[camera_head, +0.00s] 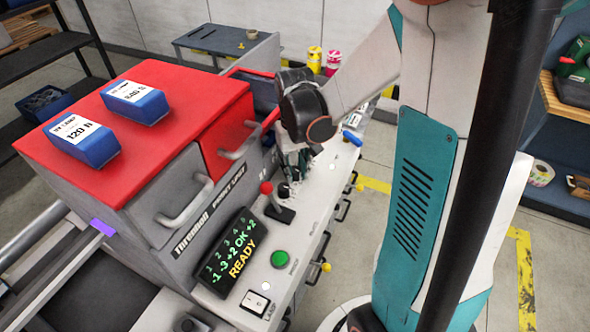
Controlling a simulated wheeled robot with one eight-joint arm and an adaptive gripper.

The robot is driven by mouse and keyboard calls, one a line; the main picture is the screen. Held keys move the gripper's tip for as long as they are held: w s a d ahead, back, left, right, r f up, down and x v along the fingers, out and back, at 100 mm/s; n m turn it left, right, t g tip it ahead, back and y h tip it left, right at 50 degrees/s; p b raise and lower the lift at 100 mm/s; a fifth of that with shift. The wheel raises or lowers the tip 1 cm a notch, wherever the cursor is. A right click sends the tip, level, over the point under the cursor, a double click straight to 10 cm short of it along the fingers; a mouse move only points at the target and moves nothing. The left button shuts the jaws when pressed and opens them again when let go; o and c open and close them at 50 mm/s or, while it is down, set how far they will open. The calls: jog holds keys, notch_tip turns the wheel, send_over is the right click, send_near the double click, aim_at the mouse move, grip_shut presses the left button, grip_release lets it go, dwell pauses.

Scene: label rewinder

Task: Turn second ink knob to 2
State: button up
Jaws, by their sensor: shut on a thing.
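My gripper (288,184) reaches down over the white control panel (319,205), behind the red-tipped lever. Its fingers are shut on a small dark ink knob (284,191) that is mostly hidden by them. I cannot tell which knob in the row it is, or its setting. The dark display (230,252) at the front of the panel shows a row of small digits, a row that seems to read -1 -3 +2 OK +2, and READY in yellow.
A red-topped lever (270,198) stands close in front of my gripper. A green button (280,259) and a white switch (255,302) are nearer. The red-topped machine (190,82) with blue blocks (136,102) and handles rises at left.

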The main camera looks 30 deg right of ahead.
aim_at(295, 169)
jog(key=shift+n, duration=0.9)
jog(key=o, duration=1.1)
jog(key=shift+r, duration=0.1)
notch_tip(295, 169, up, 12)
jog(key=shift+f, duration=0.1)
